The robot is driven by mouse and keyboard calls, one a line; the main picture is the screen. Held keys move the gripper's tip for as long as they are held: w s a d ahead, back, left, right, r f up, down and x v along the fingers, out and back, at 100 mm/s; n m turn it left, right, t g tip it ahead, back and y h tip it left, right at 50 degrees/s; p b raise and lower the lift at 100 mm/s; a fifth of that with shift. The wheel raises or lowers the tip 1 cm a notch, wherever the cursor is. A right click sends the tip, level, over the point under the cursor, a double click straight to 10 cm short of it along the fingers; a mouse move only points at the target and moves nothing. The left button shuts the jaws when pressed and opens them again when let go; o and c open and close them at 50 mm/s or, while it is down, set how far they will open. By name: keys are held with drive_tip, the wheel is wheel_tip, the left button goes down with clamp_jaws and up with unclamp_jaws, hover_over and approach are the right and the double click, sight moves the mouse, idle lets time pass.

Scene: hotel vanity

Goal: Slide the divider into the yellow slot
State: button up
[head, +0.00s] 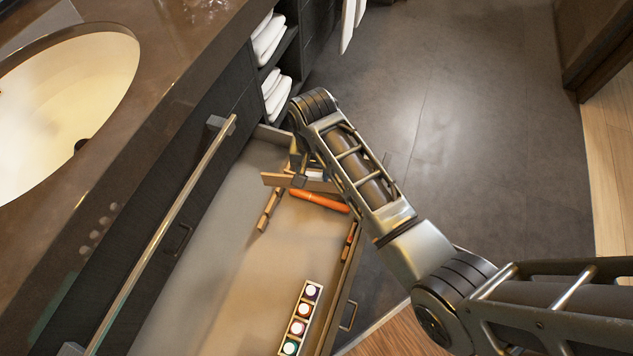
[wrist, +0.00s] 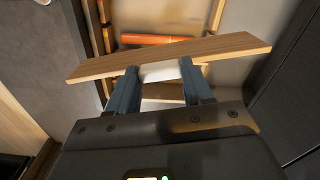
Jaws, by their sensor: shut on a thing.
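The divider (head: 275,180) is a thin, flat wooden board. My gripper (wrist: 158,70) is shut on it, and the divider (wrist: 215,49) lies across both fingertips in the wrist view, tilted with its right end higher. In the head view it is held over the far part of the open drawer, partly hidden by my arm. A slotted wooden strip (head: 268,210) runs along the drawer's left side, and another strip (head: 350,236) is on the right side. I cannot make out which slot is yellow.
An orange cylinder (head: 318,200) lies in the drawer near the divider; it also shows in the wrist view (wrist: 160,40). A white object (head: 313,172) is beyond it. A tray of small bottles (head: 300,318) stands at the near end. The drawer floor (head: 235,270) between is clear.

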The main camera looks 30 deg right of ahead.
sight(315, 190)
wheel_tip(315, 190, down, 4)
drive_tip(key=m+b, duration=0.1)
drive_tip(key=m, duration=0.1)
drive_tip(key=shift+d+m, duration=0.15)
drive_tip(key=shift+m, duration=0.25)
wheel_tip(315, 190, down, 6)
drive_tip(key=b, duration=0.6)
drive_tip(key=shift+r+b, duration=0.1)
drive_tip(key=shift+b, duration=0.2)
drive_tip(key=shift+f, duration=0.2)
drive_tip(key=shift+f, duration=0.1)
drive_tip(key=shift+p, duration=0.9)
drive_tip(key=shift+f+b, duration=1.45)
drive_tip(key=shift+f, duration=1.2)
idle(0.8)
drive_tip(key=o, duration=1.5)
drive_tip(key=shift+c, duration=0.2)
